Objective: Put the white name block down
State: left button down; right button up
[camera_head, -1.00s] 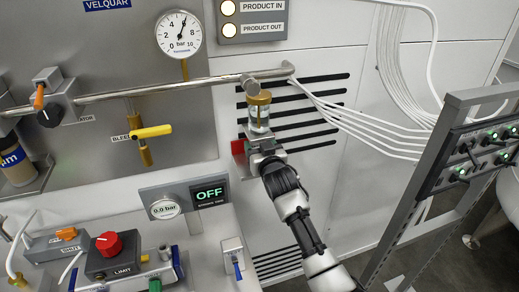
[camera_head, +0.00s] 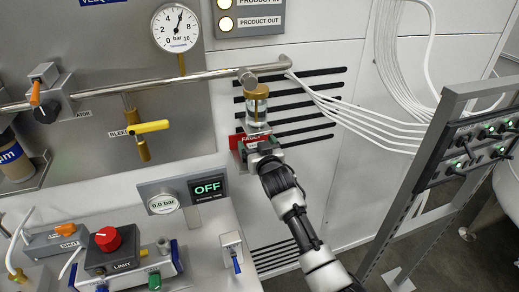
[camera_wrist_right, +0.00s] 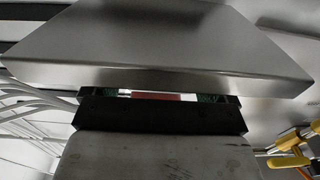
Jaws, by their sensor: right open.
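I cannot make out a white name block in either view. My right gripper (camera_head: 258,146) is open, in front of the wall panel just below the brass-and-glass fitting (camera_head: 257,106) under the pipe. In the right wrist view, the gripper (camera_wrist_right: 160,98) shows end-on, with dark green patches at both sides. A thin red and white strip (camera_wrist_right: 155,96) shows between its fingers. In the head view, a red label reading FAULT (camera_head: 250,138) lies right behind the gripper and is partly hidden by it. My left gripper is not in view.
A steel pipe (camera_head: 180,87) runs above the gripper. A yellow-handled bleed valve (camera_head: 149,127) and an OFF display (camera_head: 208,188) are to the left. White cables (camera_head: 372,128) and a grey rack with switches (camera_head: 440,150) stand to the right. Below left is a control bench.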

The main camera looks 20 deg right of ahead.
jog(key=shift+s, duration=0.55)
jog(key=s+b, duration=0.1)
jog(key=s, duration=1)
jog(key=shift+d, duration=0.2)
jog(key=shift+r, duration=0.1)
jog(key=s+f+g, duration=0.3)
jog(key=f, duration=0.8)
jog(key=s+f+n+g, duration=0.1)
jog(key=s+f+g, duration=0.15)
jog(key=f, duration=0.85)
jog(key=s+f+g, duration=0.2)
jog(key=s+f, duration=0.2)
jog(key=f, duration=0.8)
jog(key=s+d+f+g, duration=0.2)
jog(key=s+f+g, duration=0.3)
jog(key=s+f, duration=1.25)
jog(key=s+d+f+g, duration=0.1)
jog(key=s+f+g, duration=0.1)
jog(key=s, duration=0.9)
jog(key=s+d+f+n+g, duration=0.1)
jog(key=s+f, duration=0.3)
jog(key=s, duration=0.7)
jog(key=shift+s+g+h, duration=0.3)
jog(key=shift+g, duration=0.45)
